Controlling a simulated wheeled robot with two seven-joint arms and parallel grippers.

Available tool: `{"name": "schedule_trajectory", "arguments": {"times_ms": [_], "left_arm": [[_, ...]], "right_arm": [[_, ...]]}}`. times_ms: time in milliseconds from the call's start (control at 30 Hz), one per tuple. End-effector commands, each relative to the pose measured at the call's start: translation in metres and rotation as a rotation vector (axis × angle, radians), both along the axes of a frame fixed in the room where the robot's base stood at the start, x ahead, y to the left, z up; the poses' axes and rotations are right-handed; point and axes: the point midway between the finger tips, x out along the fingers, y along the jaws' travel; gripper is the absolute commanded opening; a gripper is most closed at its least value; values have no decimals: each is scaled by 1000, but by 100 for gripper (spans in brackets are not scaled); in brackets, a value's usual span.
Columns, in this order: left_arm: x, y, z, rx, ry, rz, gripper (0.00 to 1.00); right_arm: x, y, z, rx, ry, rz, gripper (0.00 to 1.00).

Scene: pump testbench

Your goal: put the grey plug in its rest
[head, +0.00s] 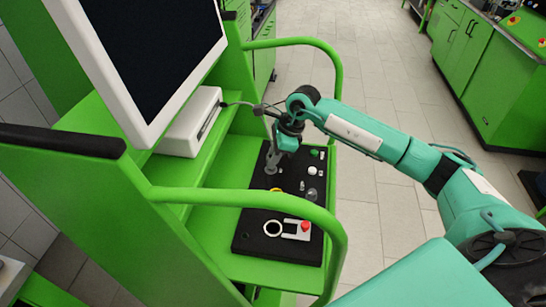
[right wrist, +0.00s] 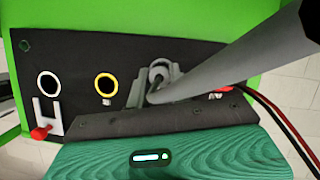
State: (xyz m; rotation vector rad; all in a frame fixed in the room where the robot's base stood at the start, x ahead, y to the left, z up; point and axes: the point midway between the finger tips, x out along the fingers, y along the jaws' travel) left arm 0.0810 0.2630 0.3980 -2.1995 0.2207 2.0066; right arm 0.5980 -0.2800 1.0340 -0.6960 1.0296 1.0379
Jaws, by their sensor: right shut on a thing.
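My right gripper (head: 284,143) is over the far part of the black panel and shut on the grey plug. In the right wrist view the plug (right wrist: 228,58) is a long grey cylinder slanting from the upper right down to the middle. Its lower end overlaps a grey bracket (right wrist: 137,92) on the panel, which looks like the rest. I cannot tell whether the plug touches or sits in it. In the head view a grey upright part (head: 270,160) shows just below the gripper, partly hidden. My left gripper is not in view.
Green rails flank the bench, and a monitor (head: 150,55) stands left. Red and black cables (right wrist: 275,115) run at right.

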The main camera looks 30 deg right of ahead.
Motion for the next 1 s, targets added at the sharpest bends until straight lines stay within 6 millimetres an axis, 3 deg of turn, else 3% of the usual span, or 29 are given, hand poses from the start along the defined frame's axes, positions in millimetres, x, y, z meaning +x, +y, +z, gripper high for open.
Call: {"name": "schedule_trajectory", "arguments": {"times_ms": [1000], "left_arm": [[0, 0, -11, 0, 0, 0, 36]], "right_arm": [[0, 0, -11, 0, -1, 0, 5]]}}
